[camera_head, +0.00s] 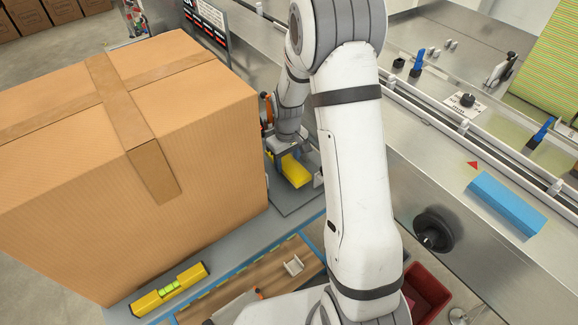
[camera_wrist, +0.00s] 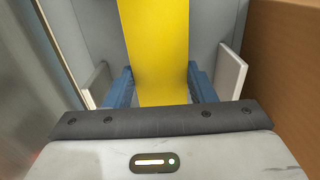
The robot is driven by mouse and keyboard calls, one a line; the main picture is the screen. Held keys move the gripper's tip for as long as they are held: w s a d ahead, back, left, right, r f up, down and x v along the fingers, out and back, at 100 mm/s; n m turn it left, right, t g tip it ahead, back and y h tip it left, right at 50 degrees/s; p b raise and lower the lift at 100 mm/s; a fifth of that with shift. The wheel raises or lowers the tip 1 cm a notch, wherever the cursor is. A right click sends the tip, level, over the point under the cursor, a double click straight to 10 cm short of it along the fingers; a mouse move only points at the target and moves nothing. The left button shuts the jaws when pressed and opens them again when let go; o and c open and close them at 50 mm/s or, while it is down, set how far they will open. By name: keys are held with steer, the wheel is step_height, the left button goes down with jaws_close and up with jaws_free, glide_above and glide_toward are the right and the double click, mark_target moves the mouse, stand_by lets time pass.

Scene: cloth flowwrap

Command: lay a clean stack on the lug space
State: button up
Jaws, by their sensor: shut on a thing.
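A yellow stack (camera_wrist: 158,45) sits between the blue fingers of my gripper (camera_wrist: 161,88) in the wrist view. The fingers close on its two long sides. In the head view the yellow stack (camera_head: 296,171) shows below my wrist, over a grey tray (camera_head: 296,204) beside the cardboard box. Upright light plates (camera_wrist: 231,70) stand on both sides of the fingers. I cannot tell whether the stack touches the tray. A blue stack-like block (camera_head: 507,205) lies on the steel machine top at the right. The lug space is not clearly identifiable.
A large cardboard box (camera_head: 60,190) stands close left of my gripper. A conveyor channel (camera_head: 440,122) with white pegs runs along the right. A black knob (camera_head: 437,230), a red bin (camera_head: 428,290) and a yellow spirit level (camera_head: 170,290) are nearer the front.

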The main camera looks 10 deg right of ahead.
mark_target(287, 162)
steer(key=shift+f, duration=1.55)
steer(key=shift+f, duration=0.1)
steer(key=o, duration=0.5)
steer(key=shift+f, duration=0.15)
steer(key=o, duration=0.4)
steer(key=shift+o, duration=0.2)
